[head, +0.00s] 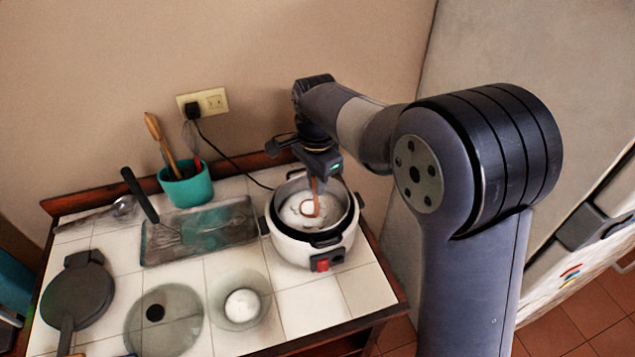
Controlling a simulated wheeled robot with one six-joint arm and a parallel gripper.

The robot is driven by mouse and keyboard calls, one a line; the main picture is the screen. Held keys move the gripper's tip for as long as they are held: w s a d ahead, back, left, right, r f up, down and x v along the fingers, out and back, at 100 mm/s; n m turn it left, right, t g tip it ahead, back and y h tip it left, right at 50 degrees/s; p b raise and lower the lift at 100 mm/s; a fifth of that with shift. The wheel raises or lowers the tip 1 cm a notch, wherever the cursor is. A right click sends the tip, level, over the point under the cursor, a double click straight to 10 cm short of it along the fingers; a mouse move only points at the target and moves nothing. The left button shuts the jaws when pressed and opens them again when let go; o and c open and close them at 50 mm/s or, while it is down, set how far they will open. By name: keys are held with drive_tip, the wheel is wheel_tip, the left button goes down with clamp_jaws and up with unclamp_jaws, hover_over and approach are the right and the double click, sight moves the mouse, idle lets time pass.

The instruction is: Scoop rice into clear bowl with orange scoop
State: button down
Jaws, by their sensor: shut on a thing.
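My gripper (316,165) is above the rice cooker and points down, shut on the orange scoop (315,188). The scoop hangs down into the cooker, its round end at the rice. White rice (299,209) lies in the pot of the white rice cooker (297,249), which has a dark rim and a red switch. The clear bowl (221,290) stands on the tiles left of and in front of the cooker. Something white and round lies in the bowl, seemingly rice. The gripper's fingertips are small and partly hidden here.
A glass lid (164,322) with a black knob lies left of the bowl. A glass tray (217,226) with a spatula (143,199), a teal utensil pot (187,185) and a dark round pan (78,297) stand farther left. A power cord runs from the wall outlet (203,102).

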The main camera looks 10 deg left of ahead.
drive_tip(key=shift+d+r+p, duration=0.1)
drive_tip(key=shift+r+p, duration=1.65)
drive_tip(key=shift+r, duration=1.05)
wheel_tip(320, 180, up, 7)
drive_tip(key=shift+s+d, duration=0.3)
drive_tip(key=shift+f, duration=0.1)
